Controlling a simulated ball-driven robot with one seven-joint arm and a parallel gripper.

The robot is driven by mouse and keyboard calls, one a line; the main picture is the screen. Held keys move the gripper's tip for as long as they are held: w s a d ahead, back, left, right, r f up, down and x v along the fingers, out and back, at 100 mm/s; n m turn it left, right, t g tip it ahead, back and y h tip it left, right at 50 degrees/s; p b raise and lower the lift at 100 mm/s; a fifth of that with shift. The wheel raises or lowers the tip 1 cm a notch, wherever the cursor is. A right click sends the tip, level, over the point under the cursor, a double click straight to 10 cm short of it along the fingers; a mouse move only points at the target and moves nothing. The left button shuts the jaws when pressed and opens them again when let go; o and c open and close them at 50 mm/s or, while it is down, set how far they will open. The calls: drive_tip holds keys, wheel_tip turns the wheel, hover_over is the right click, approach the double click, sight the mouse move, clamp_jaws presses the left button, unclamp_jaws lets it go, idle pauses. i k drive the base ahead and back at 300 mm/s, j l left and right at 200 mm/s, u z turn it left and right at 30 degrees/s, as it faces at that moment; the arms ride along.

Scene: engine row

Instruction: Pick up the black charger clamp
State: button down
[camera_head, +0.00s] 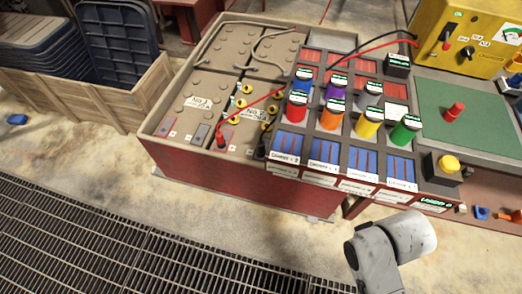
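A black cable (364,43) runs left from the yellow charger (462,30) and passes behind the coloured jars. A small dark shape (262,147), which looks like the black charger clamp, is at the right edge of the battery box, against the jar rack. It is partly hidden, and I cannot tell whether it grips a terminal. A red clamp (221,141) on a red cable is at a front battery terminal. A pale link of my arm shows at the bottom right, well below the batteries. My gripper is out of view.
Several lidded jars (334,118) stand on the rack (318,180) right of the battery box (240,186). A green panel (465,110) with a red knob lies farther right. A wooden crate (130,97) is at the left. The floor and grating (130,240) in front are clear.

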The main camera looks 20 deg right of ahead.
sight(260, 151)
drive_tip(key=i+j+u, duration=0.1)
drive_tip(key=u, duration=0.2)
drive_tip(key=i+u, duration=0.3)
drive_tip(key=i+j+u, duration=0.1)
drive_tip(key=i, duration=0.6)
drive_tip(key=i+z, duration=0.15)
drive_tip(key=z, duration=0.2)
drive_tip(key=i+j+z, duration=0.1)
drive_tip(key=z, duration=0.2)
